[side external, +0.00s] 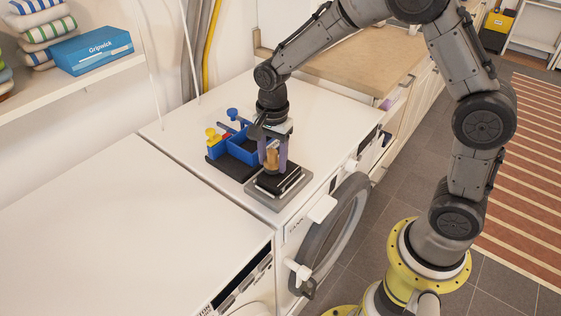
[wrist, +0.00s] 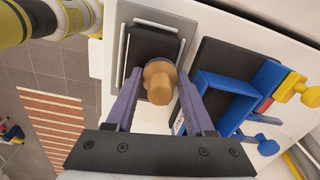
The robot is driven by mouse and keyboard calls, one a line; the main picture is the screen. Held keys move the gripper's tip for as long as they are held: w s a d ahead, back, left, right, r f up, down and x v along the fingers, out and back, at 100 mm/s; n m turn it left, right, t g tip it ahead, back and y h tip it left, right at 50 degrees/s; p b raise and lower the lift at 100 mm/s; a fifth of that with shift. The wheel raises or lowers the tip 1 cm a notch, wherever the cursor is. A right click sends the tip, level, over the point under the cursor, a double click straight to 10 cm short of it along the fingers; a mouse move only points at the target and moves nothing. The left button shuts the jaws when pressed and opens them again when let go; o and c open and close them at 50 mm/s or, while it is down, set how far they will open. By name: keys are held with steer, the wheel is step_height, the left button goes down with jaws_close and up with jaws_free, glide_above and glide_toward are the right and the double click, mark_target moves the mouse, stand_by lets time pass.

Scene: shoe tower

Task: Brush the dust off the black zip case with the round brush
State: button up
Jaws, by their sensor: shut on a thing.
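My gripper (side external: 273,155) points down over the front of the washing machine top, shut on the round brush (side external: 271,159), which has a tan wooden handle. In the wrist view the brush (wrist: 159,82) sits between my two purple fingers (wrist: 159,76). The black zip case (side external: 281,181) lies flat on a grey plate (side external: 252,189), directly under the brush. In the wrist view the case (wrist: 152,42) shows beyond the brush, which covers part of it. The bristles are hidden, so I cannot tell whether they touch the case. Dust is too small to make out.
A blue open box (side external: 234,146) on a dark mat (side external: 225,164) stands close behind the plate, with upright yellow (side external: 211,133) and blue (side external: 233,114) knobbed pieces. The white top at left is clear.

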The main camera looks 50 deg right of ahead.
mark_target(285, 175)
steer(key=shift+s, duration=1.65)
steer(key=shift+s+r, duration=0.1)
steer(key=shift+s, duration=0.15)
step_height(285, 175, up, 8)
